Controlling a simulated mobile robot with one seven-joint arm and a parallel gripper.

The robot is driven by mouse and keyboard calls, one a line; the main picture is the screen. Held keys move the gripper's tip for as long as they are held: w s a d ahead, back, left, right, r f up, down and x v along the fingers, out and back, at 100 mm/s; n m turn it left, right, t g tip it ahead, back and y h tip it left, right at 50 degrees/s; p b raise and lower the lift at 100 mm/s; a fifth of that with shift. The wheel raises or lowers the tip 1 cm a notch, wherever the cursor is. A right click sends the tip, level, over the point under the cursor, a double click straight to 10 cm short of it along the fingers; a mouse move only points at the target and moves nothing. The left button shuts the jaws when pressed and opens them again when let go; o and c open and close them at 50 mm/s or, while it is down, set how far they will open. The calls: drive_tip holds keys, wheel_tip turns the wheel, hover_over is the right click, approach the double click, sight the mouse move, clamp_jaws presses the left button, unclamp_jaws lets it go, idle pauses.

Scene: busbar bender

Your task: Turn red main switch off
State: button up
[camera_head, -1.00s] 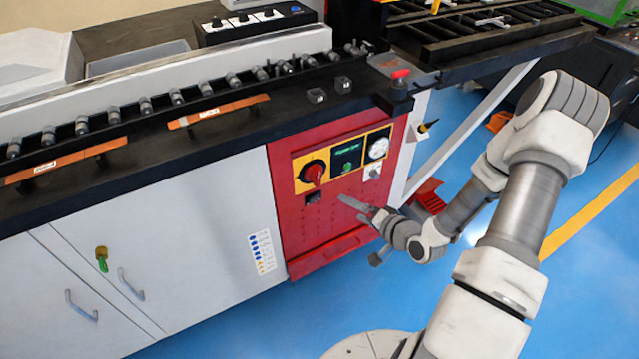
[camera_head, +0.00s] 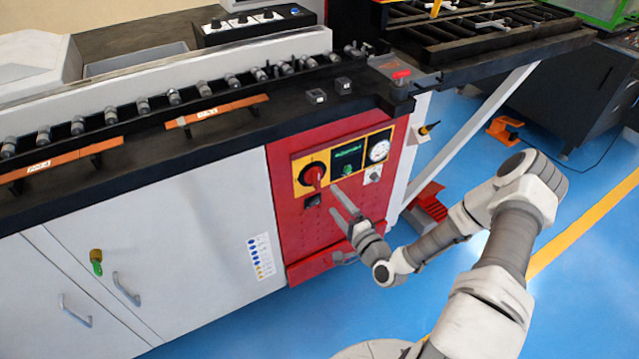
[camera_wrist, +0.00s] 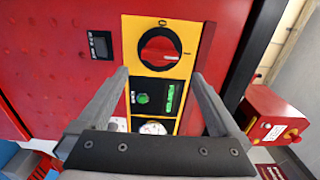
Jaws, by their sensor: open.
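The red main switch (camera_head: 313,175) is a round rotary knob on a black disc, on the yellow part of the red control panel. In the wrist view the red knob (camera_wrist: 160,58) sits on its yellow plate at the top middle, beyond the fingertips. Its pointer mark points to the right in that picture, away from the "O" mark at the top. My gripper (camera_head: 342,200) is open in front of the panel, below and right of the switch. In the wrist view my gripper (camera_wrist: 160,82) has its two fingers spread wide with nothing between them.
Beside the switch are a display with a green button (camera_head: 347,160) and a round gauge (camera_head: 378,151). A small black socket (camera_head: 312,200) lies under the switch. A red mushroom button (camera_head: 401,76) stands on the bench corner above.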

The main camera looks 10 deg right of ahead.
sight(319, 182)
drive_tip(key=x, duration=0.9)
drive_tip(key=shift+w, duration=0.2)
drive_tip(key=c, duration=1.1)
drive_tip(key=shift+b, duration=0.3)
drive_tip(key=shift+c, duration=0.2)
